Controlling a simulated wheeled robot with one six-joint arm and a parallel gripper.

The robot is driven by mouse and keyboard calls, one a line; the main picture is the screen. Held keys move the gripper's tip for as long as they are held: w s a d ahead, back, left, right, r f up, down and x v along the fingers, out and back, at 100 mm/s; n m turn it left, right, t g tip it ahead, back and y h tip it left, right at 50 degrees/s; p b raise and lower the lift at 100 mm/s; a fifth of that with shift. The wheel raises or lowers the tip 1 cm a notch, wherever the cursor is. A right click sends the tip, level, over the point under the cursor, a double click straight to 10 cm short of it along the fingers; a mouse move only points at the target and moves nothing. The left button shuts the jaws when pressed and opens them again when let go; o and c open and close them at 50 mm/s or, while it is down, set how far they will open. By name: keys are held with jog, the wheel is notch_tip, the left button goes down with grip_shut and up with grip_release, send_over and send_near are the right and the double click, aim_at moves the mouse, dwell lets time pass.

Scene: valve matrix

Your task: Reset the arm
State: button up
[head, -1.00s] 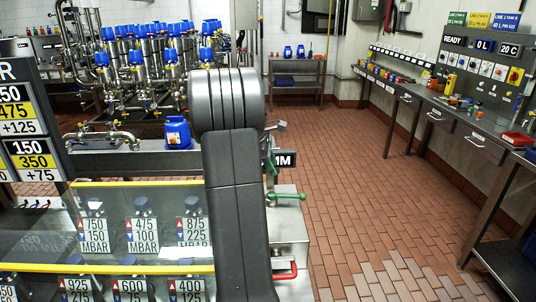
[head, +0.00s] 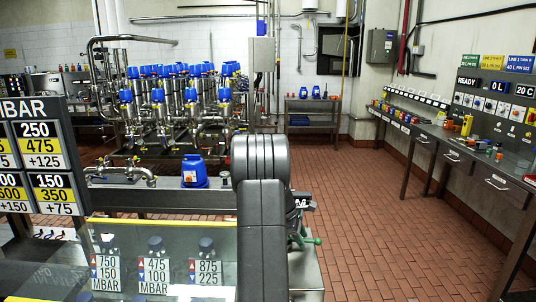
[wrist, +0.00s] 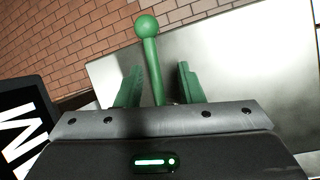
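My arm (head: 262,215) stands dark and upright in the middle of the head view and hides most of my gripper there. In the wrist view my gripper (wrist: 159,70) has its two green fingers apart. A green lever with a ball knob (wrist: 147,27) stands between and beyond the fingers, with a visible gap on each side. A green lever handle (head: 306,241) also shows in the head view, just right of my arm above a steel cabinet (head: 307,275).
Left of my arm is a glass-fronted panel with pressure labels (head: 154,275). A blue-capped valve matrix (head: 165,105) stands behind. A workbench with a control panel (head: 495,105) runs along the right wall. The brick floor (head: 375,235) between is clear.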

dwell(0.3)
dwell(0.4)
jog(key=shift+w+r+n+t, duration=0.15)
jog(key=shift+w+n+t, duration=0.15)
jog(key=shift+n, duration=0.3)
jog(key=v, duration=1.3)
jog(key=shift+m, duration=0.3)
jog(key=x, duration=1.3)
jog(key=shift+d+f, duration=0.1)
jog(key=shift+f, duration=0.15)
jog(key=shift+s+a+m+g, duration=0.2)
jog(key=shift+s+m+g, duration=0.35)
jog(key=shift+m, duration=0.45)
jog(key=shift+r, duration=0.15)
